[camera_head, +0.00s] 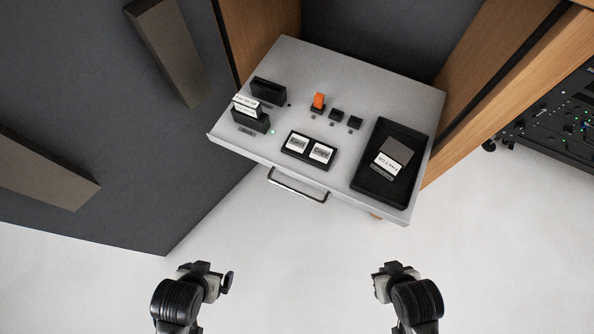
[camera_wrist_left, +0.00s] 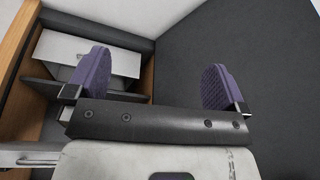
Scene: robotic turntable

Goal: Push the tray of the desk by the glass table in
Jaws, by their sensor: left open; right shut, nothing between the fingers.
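The light grey tray (camera_head: 225,147) of the wooden desk is pulled out toward me in the head view. A metal handle (camera_head: 297,187) sits on its front edge. My left gripper (camera_head: 228,282) is below and left of the handle, apart from the tray. In the left wrist view its two purple finger pads stand wide apart, so the left gripper (camera_wrist_left: 157,88) is open and empty. My right gripper (camera_head: 384,271) is below and right of the handle, shut with nothing held, also apart from the tray.
Black holders, an orange piece (camera_head: 318,101) and a black bin (camera_head: 360,181) holding a labelled grey item sit on the tray. A wooden side panel (camera_head: 480,117) is at right. A dark panel (camera_head: 110,170) is at left. White floor lies clear before the tray.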

